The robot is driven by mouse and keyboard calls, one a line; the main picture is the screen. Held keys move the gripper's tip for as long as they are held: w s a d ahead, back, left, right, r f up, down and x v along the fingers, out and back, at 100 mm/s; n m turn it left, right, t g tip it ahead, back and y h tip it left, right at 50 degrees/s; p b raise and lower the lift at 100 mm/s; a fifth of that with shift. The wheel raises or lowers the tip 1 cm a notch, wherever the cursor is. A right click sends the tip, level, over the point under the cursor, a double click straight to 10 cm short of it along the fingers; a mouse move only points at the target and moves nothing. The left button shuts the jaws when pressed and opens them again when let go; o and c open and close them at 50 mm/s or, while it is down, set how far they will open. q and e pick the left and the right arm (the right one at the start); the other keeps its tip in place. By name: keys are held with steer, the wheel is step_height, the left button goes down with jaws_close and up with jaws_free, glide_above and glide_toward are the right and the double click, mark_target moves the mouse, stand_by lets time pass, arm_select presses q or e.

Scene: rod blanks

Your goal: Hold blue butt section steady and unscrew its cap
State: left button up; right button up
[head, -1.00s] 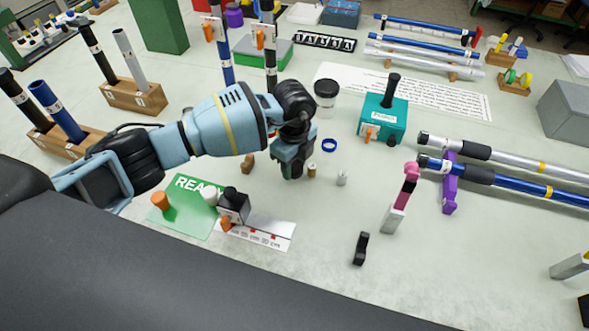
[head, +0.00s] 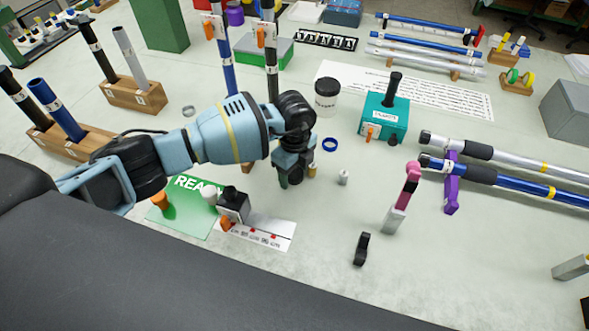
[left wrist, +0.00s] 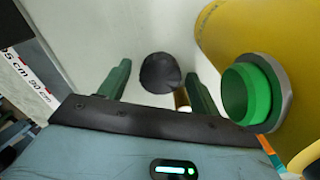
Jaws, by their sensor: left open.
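A blue rod section (head: 510,183) with a black grip lies at the right in the head view, its near end on a purple rest (head: 450,190). A dark cap (head: 425,160) shows at its left end. Another blue tube (head: 57,112) stands tilted in a wooden block at the left; I cannot tell which is the butt section. My left gripper (head: 290,178) points down over the middle of the table, well left of the purple rest. Its green fingers (left wrist: 160,85) are apart. A black round object (left wrist: 160,72) shows between them in the wrist view; I cannot tell what it is.
A small brass-coloured cylinder (head: 312,170) stands beside my left gripper. A blue ring (head: 330,144), white jar (head: 326,98) and teal box (head: 384,118) are beyond. A yellow cylinder (left wrist: 255,40) with a green end looms in the wrist view.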

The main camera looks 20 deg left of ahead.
mark_target(294, 173)
arm_select(q)
steer(key=shift+r, duration=0.1)
step_height(294, 173, up, 12)
steer(key=p, duration=0.1)
arm_select(e)
steer(key=shift+w+r, duration=0.45)
steer(key=shift+r, duration=0.25)
arm_select(q)
steer(key=shift+s, duration=0.1)
arm_select(e)
steer(key=shift+s, duration=0.1)
